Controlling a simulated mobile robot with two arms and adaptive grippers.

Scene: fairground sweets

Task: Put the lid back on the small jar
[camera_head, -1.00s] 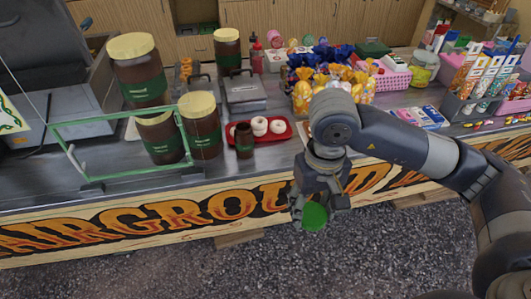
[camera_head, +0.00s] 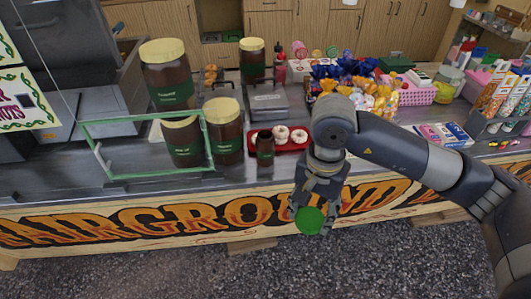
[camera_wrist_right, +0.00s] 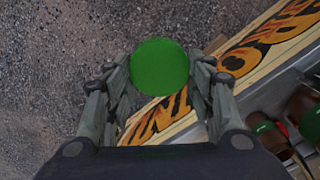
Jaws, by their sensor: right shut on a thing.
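The small jar (camera_head: 264,148) is dark brown with a green label and stands upright on the counter, without a lid, beside the red tray. My right gripper (camera_head: 313,204) is shut on a round green lid (camera_head: 310,221), held in front of the counter's front board, lower than and to the right of the small jar. In the right wrist view, the lid (camera_wrist_right: 160,67) sits between the two fingers of my right gripper (camera_wrist_right: 160,85). My left gripper is not in view.
Large brown jars with cream lids (camera_head: 223,106) and a green frame (camera_head: 145,116) stand left of the small jar. The red tray (camera_head: 290,150) holds white rings. Wrapped sweets (camera_head: 375,100) crowd the counter to the right. Open floor (camera_head: 200,275) lies in front.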

